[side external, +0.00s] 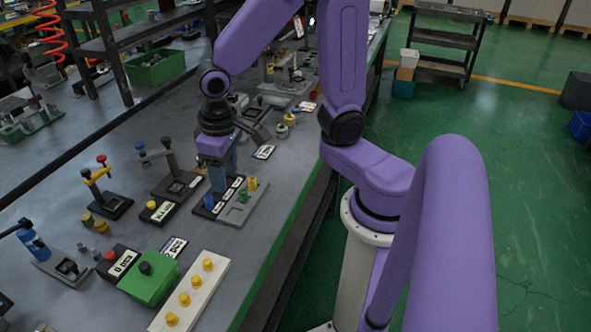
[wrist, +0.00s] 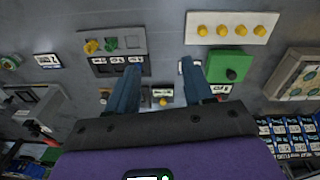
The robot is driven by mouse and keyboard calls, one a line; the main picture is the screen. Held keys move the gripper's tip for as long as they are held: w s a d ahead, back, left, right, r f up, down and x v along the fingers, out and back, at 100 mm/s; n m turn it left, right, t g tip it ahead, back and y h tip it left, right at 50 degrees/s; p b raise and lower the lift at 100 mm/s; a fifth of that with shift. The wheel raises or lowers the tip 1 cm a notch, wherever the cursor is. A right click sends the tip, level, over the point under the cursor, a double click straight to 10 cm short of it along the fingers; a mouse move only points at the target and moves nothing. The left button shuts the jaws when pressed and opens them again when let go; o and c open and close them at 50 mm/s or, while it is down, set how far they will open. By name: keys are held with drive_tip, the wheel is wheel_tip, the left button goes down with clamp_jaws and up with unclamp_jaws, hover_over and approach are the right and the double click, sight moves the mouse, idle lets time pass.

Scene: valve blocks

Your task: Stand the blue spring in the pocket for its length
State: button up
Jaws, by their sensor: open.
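The blue spring (side external: 209,201) appears as a small blue piece at the black labelled strip (side external: 232,187) in the side view; whether it is seated there is unclear. My gripper (wrist: 160,66) is open, pointing down, fingers wide apart with nothing visible between. In the side view it (side external: 221,180) is close above the strip.
A green box with a black knob (side external: 147,278) and a white strip with several yellow knobs (side external: 190,297) stand nearby. A yellow button box (side external: 157,211) and lever fixtures (side external: 103,195) are left of the strip. Bare table lies between the pocket block and white strip.

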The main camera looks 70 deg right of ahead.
drive_tip(key=s+d+r+n, duration=0.1)
drive_tip(key=s+r+n, duration=0.2)
drive_tip(key=s+n, duration=0.8)
drive_tip(key=shift+s+g+y, duration=0.3)
drive_tip(key=shift+s+y, duration=0.1)
drive_tip(key=shift+s, duration=1.5)
drive_tip(key=shift+d+r, duration=0.1)
